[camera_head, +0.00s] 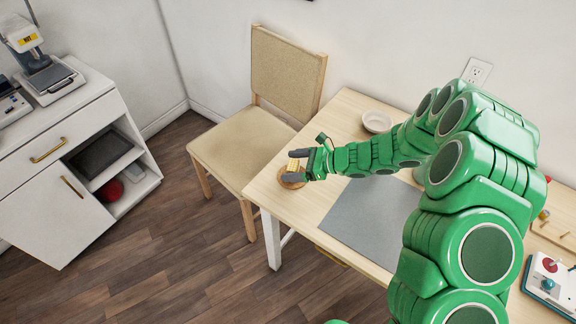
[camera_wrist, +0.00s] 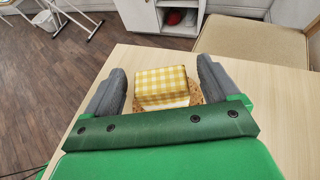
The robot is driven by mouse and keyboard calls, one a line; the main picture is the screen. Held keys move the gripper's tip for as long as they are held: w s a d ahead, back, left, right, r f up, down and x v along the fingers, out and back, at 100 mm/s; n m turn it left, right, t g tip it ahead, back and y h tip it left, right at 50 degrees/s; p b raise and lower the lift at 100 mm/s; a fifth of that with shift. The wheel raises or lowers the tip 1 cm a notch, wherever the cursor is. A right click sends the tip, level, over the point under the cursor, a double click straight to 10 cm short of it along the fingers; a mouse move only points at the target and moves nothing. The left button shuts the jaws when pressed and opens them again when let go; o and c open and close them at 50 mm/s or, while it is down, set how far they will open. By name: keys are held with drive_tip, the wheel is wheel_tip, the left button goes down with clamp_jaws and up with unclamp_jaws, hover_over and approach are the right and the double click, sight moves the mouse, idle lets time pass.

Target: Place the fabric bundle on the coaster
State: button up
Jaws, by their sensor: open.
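The fabric bundle (camera_wrist: 162,84) is a folded, yellow-and-white checked block in the wrist view. It sits on the round, cork-coloured coaster (camera_wrist: 196,93), whose edge shows beside it. My gripper (camera_wrist: 161,86) is open, with one dark finger on each side of the bundle and a gap to at least the right finger. In the head view, my gripper (camera_head: 292,166) is low over the table's left end. The bundle (camera_head: 292,165) shows there as a small yellow patch between the fingers, with the coaster (camera_head: 290,184) under it. The bundle's near lower part is hidden by my gripper.
The wooden table (camera_head: 340,118) carries a grey mat (camera_head: 365,220) and a small white bowl (camera_head: 377,122). A padded chair (camera_head: 245,145) stands against the table's far left side. A white cabinet (camera_head: 50,160) is at the left. A device with a red-knobbed lever (camera_head: 549,268) is at right.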

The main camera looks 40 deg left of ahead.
drive_tip(key=v, duration=1)
drive_tip(key=s+d+r+n+h, duration=0.2)
drive_tip(key=s+d+r+n, duration=0.25)
drive_tip(key=d+r, duration=0.3)
drive_tip(key=s+d+r+n+h, duration=0.2)
drive_tip(key=s+d+r+n, duration=0.3)
drive_tip(key=r, duration=0.4)
drive_tip(key=s+d+r+n+t+h, duration=0.1)
drive_tip(key=s+d+r+h, duration=0.1)
drive_tip(key=s+d, duration=0.4)
drive_tip(key=s+d+r+n+t+h, duration=0.1)
drive_tip(key=s+d, duration=0.5)
drive_tip(key=d, duration=0.7)
drive_tip(key=s+d+r+n+t+h, duration=0.1)
drive_tip(key=s+d+r+h, duration=0.3)
drive_tip(key=d, duration=0.6)
drive_tip(key=shift+s+n+h, duration=0.55)
drive_tip(key=shift+s+h, duration=0.15)
drive_tip(key=shift+s, duration=0.4)
drive_tip(key=shift+a, duration=0.1)
